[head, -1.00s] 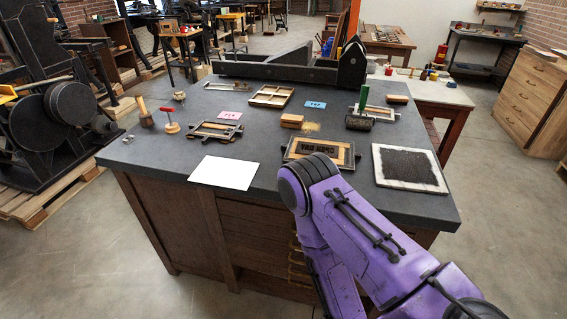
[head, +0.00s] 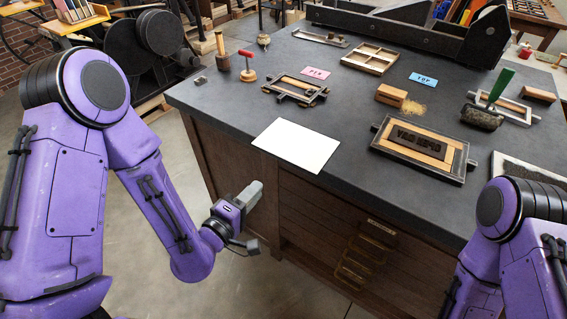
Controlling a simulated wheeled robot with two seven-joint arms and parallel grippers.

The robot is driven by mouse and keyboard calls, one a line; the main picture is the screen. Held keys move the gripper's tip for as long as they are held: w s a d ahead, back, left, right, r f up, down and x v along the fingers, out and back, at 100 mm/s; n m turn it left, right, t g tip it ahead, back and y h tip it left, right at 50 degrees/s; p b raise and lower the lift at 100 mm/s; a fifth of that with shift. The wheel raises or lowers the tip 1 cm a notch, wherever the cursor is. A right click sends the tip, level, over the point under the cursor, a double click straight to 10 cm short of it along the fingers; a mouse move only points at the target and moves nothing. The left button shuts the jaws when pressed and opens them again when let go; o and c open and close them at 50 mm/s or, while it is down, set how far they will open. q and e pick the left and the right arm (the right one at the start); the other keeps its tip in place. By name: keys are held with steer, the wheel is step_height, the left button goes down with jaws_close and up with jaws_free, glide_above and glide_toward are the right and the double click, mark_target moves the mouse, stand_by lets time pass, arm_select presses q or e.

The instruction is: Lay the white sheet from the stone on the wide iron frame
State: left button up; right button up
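The white sheet (head: 297,145) lies flat on the dark stone tabletop (head: 222,105), close to its front edge. A wide dark iron frame (head: 461,164) lies to its right and holds wood pieces around a black block of raised letters (head: 418,140). A smaller iron frame (head: 322,93) with side lugs lies behind the sheet. My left gripper (head: 251,195) is in front of the bench, below and left of the sheet and apart from it. Its finger gap does not show clearly. My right arm is at the lower right; its gripper is out of view.
A pink card (head: 316,73), a blue card (head: 424,79), a wooden tray (head: 369,57) and a wooden block (head: 391,95) lie behind. A green-handled roller (head: 483,117) rests by a pale frame (head: 527,117). A red-handled tool (head: 247,68) stands at left. An inked slab (head: 530,172) is partly hidden.

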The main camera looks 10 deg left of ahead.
mark_target(280, 152)
arm_select(q)
steer(key=shift+n+t+h, duration=0.3)
steer(key=shift+t+h, duration=0.1)
steer(key=shift+t, duration=0.1)
steer(key=p+x, duration=0.1)
steer(key=x, duration=0.2)
steer(key=r+x, duration=0.1)
steer(key=x, duration=0.3)
steer(key=r+p+x, duration=0.1)
steer(key=x, duration=0.3)
steer(key=shift+d+r+p, duration=0.25)
steer(key=shift+d+p, duration=0.05)
steer(key=shift+d, duration=0.05)
